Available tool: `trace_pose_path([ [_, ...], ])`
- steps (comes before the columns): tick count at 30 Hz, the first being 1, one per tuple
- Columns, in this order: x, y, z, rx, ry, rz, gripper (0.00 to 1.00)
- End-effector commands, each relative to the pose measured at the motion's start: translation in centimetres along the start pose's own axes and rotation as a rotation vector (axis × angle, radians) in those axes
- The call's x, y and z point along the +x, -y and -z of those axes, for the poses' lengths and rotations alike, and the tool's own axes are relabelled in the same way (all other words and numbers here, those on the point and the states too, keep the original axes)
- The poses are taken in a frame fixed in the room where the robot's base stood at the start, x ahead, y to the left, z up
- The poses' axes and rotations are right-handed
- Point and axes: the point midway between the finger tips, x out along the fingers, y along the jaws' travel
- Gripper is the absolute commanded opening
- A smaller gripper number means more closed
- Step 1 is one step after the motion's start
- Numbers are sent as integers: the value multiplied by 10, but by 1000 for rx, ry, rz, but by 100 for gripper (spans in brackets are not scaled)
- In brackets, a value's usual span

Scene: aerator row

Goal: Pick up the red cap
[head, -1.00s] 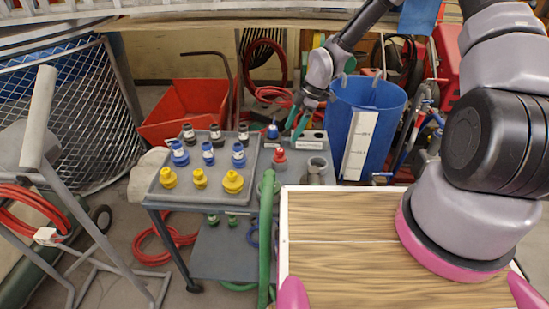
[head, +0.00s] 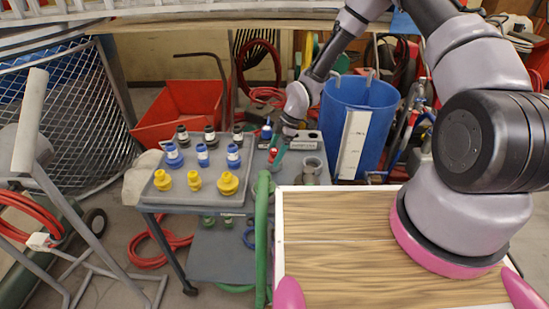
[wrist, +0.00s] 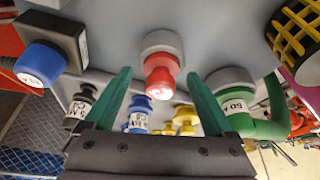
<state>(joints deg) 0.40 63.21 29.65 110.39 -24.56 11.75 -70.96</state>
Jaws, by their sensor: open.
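The red cap (wrist: 160,80) sits on a grey round base on the grey cart top, in the upper middle of the wrist view. In the head view the red cap (head: 273,154) is at the cart's right part, partly hidden by my gripper. My gripper (head: 277,155) is open, and its green fingers reach down at the cap. In the wrist view my gripper (wrist: 157,78) has one green finger to each side of the cap, with a gap on both sides. Nothing is held.
A blue cap (wrist: 40,63) on a dark block is left of the cap; a green hose fitting (wrist: 235,90) is close on the right. Yellow (head: 228,183) and blue (head: 233,155) caps stand in rows on a tray. A blue bin (head: 358,110) stands behind right.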

Motion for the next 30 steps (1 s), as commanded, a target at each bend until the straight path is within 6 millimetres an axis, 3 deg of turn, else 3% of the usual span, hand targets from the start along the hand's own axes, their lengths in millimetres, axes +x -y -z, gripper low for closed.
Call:
trace_pose_path([
  [2, 0, 0, 0, 0, 0, 0, 88],
  [9, 0, 0, 0, 0, 0, 0, 0],
  [19, -9, -1, 4, -2, -1, -2, 0],
  [30, -74, -1, 30, 0, 0, -3, 0],
])
